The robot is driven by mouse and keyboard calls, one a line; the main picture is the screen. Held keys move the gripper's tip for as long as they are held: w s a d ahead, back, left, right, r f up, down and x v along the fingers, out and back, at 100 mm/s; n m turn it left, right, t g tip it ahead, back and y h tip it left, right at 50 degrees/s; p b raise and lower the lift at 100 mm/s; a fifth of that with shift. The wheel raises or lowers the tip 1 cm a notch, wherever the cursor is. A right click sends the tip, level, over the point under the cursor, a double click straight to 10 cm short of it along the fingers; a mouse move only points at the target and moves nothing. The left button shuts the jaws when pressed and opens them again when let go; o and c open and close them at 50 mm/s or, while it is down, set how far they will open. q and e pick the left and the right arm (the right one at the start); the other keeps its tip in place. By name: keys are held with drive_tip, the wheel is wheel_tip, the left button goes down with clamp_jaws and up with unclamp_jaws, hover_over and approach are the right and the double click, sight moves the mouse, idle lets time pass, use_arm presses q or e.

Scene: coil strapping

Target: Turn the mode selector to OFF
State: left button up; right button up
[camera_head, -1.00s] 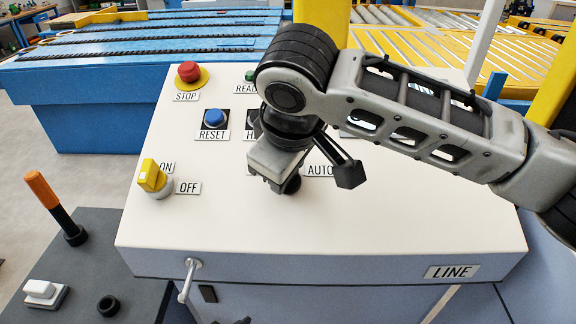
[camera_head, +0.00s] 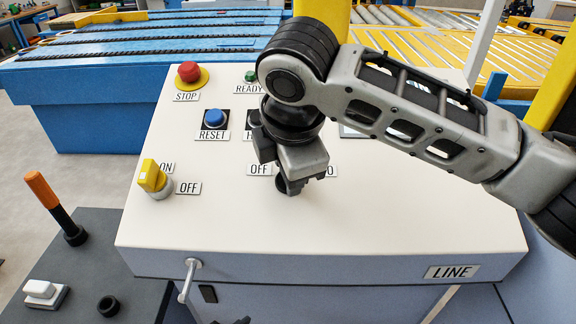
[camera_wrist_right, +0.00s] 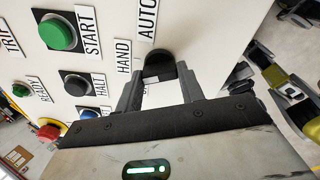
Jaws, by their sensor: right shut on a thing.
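The mode selector is a black knob (camera_wrist_right: 158,65) on the sloped cream panel, with HAND (camera_wrist_right: 124,56) and AUTO (camera_wrist_right: 147,17) labels beside it in the right wrist view. In the head view an OFF label (camera_head: 259,169) shows left of the knob, and the AUTO label is mostly covered by my gripper. My right gripper (camera_head: 289,184) points down onto the panel and is shut on the knob; its two fingers (camera_wrist_right: 163,90) stand on either side of it. The knob's pointer is hidden, so its setting cannot be read.
On the panel are a red STOP button (camera_head: 189,72), a blue RESET button (camera_head: 214,118) and a yellow ON/OFF switch (camera_head: 152,176). My right arm covers the panel's upper right. An orange-handled lever (camera_head: 42,190) stands at the left. The panel's front area is clear.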

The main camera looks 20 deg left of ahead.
drive_tip(key=n, duration=0.3)
drive_tip(key=shift+n, duration=0.3)
drive_tip(key=shift+r+n, duration=0.1)
drive_tip(key=shift+n, duration=1.8)
drive_tip(key=o, duration=1)
drive_tip(key=b+v, duration=0.1)
drive_tip(key=v, duration=1.4)
drive_tip(key=shift+a+r, duration=0.2)
drive_tip(key=shift+r, duration=0.3)
